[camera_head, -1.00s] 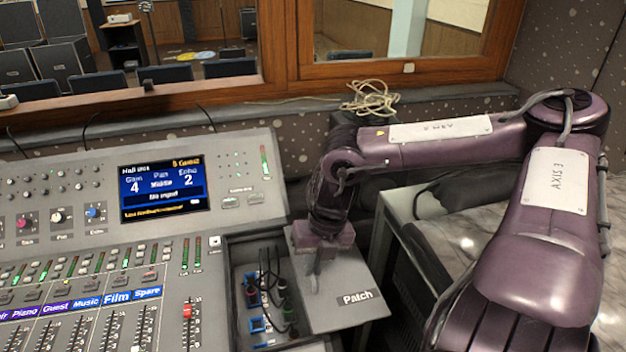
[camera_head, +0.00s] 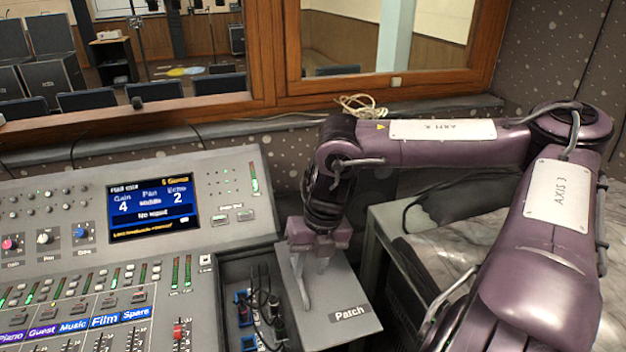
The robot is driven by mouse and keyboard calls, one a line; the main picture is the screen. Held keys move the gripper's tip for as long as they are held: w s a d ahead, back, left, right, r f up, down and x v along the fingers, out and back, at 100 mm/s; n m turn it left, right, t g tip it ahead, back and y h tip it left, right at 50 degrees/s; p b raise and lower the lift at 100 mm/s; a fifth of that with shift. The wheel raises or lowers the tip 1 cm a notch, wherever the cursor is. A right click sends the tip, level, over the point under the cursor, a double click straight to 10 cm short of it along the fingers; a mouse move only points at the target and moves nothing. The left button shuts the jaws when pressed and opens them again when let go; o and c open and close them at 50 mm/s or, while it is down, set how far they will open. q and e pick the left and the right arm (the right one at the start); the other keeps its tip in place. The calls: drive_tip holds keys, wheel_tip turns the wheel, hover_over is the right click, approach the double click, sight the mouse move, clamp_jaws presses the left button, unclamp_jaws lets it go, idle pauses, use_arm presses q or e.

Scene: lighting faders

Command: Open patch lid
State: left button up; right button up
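The grey lid labelled "Patch" (camera_head: 345,290) is at the lower middle, to the right of the patch bay (camera_head: 262,308). The bay's cables and blue sockets show uncovered along the lid's left side. My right gripper (camera_head: 314,288) points down over the lid's left part. Its two fingers show apart with nothing between them. I cannot tell whether a fingertip touches the lid. My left gripper is not in view.
The mixing console (camera_head: 140,260), with its screen (camera_head: 153,208), knobs and faders, fills the left. A light cable coil (camera_head: 360,106) lies on the ledge under the window. A light-topped table (camera_head: 440,235) stands behind my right arm.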

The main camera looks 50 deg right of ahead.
drive_tip(key=r, duration=0.3)
drive_tip(key=shift+s+d, duration=0.15)
drive_tip(key=shift+d, duration=0.1)
drive_tip(key=shift+f, duration=0.1)
idle(0.3)
